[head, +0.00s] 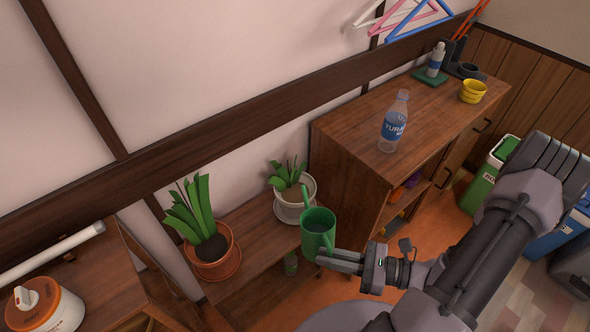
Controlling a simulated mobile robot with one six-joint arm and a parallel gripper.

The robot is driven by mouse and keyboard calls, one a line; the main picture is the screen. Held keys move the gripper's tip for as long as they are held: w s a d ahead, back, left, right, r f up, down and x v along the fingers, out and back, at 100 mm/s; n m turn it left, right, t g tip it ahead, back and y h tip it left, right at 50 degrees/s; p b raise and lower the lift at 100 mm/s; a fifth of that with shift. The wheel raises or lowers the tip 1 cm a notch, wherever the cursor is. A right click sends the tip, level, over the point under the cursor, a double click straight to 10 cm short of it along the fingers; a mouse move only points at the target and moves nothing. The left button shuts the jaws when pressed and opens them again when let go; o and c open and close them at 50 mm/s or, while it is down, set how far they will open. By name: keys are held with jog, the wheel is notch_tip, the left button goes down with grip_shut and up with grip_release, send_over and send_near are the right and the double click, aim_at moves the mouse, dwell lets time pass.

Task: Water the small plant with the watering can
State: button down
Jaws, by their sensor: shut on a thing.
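The green watering can (318,236) is held at the right end of the low wooden shelf, tilted little if at all. Its spout rises on the left side, towards the small plant. My gripper (333,258) is shut on the can at its lower right side; the exact grip on the handle is hard to make out. The small plant (289,177) stands in a whitish pot on a pale saucer, just behind and left of the can. The can's spout is close to this pot and overlaps its edge in the picture. No water stream is visible.
A larger plant (200,222) in a terracotta pot stands to the left on the shelf (250,238). A taller wooden cabinet (345,172) on the right carries a water bottle (394,123) and yellow bowls (473,91). The wall runs behind the plants.

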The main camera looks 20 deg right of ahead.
aim_at(328, 241)
jog(key=shift+m+g, duration=0.5)
jog(key=shift+m, duration=0.2)
jog(key=r+p, duration=0.1)
jog(key=w+r+p, duration=0.1)
jog(key=r+p, duration=0.1)
jog(key=w+r+p, duration=0.1)
jog(key=shift+d+r+p, duration=0.1)
jog(key=shift+r+p, duration=0.2)
jog(key=shift+p, duration=0.1)
jog(key=shift+w+r+h, duration=0.15)
jog(key=shift+r+h, duration=0.05)
jog(key=shift+h, duration=0.1)
jog(key=shift+f, duration=0.2)
jog(key=shift+w+r, duration=0.1)
jog(key=shift+w+d+r+m+g+p, duration=0.15)
jog(key=shift+w+r+m+p, duration=0.25)
jog(key=shift+p, duration=0.35)
jog(key=shift+w+a+r+m+g+p, duration=0.1)
jog(key=shift+w+r+g+p, duration=0.1)
jog(key=shift+r+p, duration=0.4)
jog(key=shift+w+d+r+m+g+h+p, duration=0.1)
jog(key=shift+w+r+m+g+h+p, duration=0.2)
jog(key=shift+w+r+p, duration=0.65)
jog(key=shift+s+p, duration=0.1)
jog(key=shift+p, duration=0.4)
jog(key=shift+r+p, duration=0.15)
jog(key=shift+p, duration=0.15)
